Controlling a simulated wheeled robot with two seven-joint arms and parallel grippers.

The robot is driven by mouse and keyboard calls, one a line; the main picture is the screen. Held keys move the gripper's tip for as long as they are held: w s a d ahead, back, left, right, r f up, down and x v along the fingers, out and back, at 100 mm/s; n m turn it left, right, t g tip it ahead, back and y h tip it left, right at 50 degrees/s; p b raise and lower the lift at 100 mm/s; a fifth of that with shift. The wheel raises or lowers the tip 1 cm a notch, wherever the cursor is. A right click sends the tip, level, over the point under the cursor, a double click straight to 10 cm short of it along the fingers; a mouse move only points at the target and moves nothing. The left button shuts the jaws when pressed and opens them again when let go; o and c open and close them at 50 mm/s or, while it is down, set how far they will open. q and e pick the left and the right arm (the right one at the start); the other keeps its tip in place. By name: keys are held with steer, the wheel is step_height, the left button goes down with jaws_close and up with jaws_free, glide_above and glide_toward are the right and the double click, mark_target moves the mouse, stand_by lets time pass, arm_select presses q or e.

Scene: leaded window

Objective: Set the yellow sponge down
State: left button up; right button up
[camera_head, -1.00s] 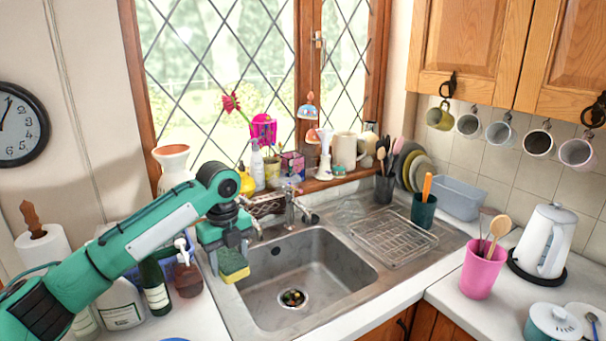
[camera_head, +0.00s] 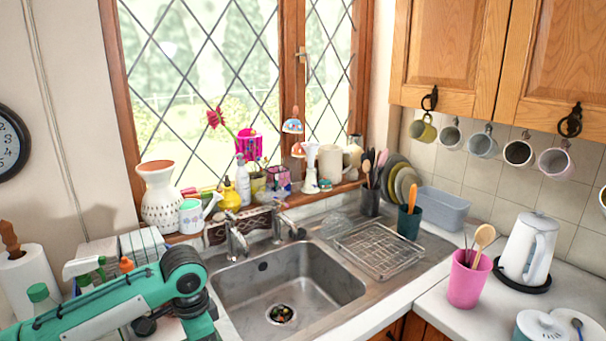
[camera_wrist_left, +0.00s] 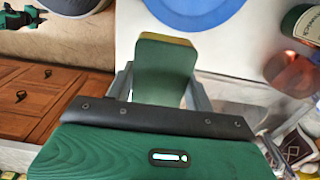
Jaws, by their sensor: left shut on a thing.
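The yellow sponge (camera_wrist_left: 166,68) shows in the left wrist view as a block with a large green face and a thin yellow edge. My left gripper (camera_wrist_left: 160,86) is shut on it, one finger on each side. Beyond the sponge are the white worktop (camera_wrist_left: 230,40) and a blue round item (camera_wrist_left: 195,8). I cannot tell whether the sponge touches the worktop. In the head view my left arm's wrist is at the lower left, left of the sink; the fingers and sponge are hidden or out of frame there. My right gripper is not in view.
The sink (camera_head: 290,290) lies right of my wrist, with taps (camera_head: 236,240) behind it. A green bottle (camera_wrist_left: 305,25) and a brown bottle (camera_wrist_left: 291,73) stand close by on the right in the wrist view. Wooden cabinet fronts (camera_wrist_left: 45,110) are at its left.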

arm_select(q)
steer(key=s+f+n, duration=0.1)
steer(key=s+n, duration=0.1)
steer(key=n, duration=0.1)
steer(key=s+f+n, duration=0.1)
steer(key=s+n, duration=0.2)
steer(key=s+f+n, duration=0.1)
steer(key=s+n, duration=0.2)
steer(key=shift+a+f, duration=0.25)
steer(key=shift+f, duration=0.15)
steer(key=shift+s+f+n, duration=0.2)
steer(key=shift+s+n, duration=0.3)
steer(key=shift+s+f+n, duration=0.15)
steer(key=shift+s+n, duration=0.3)
steer(key=shift+n, duration=0.05)
steer(key=shift+w+r, duration=0.1)
